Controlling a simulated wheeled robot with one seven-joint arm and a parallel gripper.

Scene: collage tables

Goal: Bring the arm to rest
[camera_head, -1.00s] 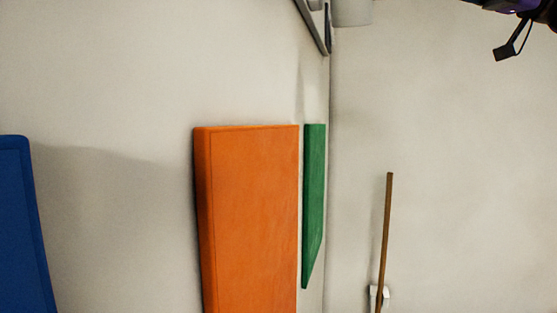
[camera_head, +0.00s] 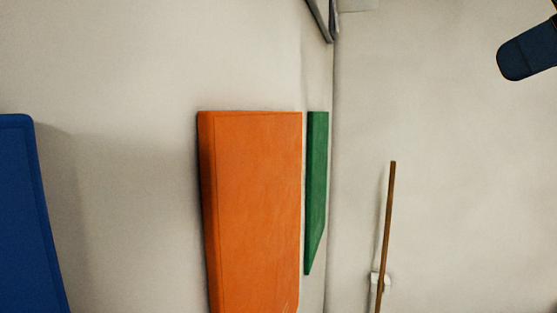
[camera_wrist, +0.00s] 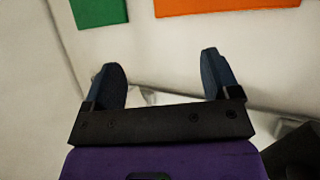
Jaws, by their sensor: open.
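My gripper (camera_wrist: 160,82) shows in the wrist view with its two dark blue fingers spread wide apart. Nothing is between the fingers. Beyond them is a pale wall with the lower parts of a green panel and an orange panel. In the head view a dark blue rounded part of my arm or gripper (camera_head: 528,58) enters at the upper right edge. The rest of the arm is outside that view.
On the pale wall in the head view hang a blue panel (camera_head: 25,215), an orange panel (camera_head: 252,210) and a green panel (camera_head: 316,185). A brown pole (camera_head: 387,230) stands upright at the right. A grey-framed object (camera_head: 322,18) is at the top.

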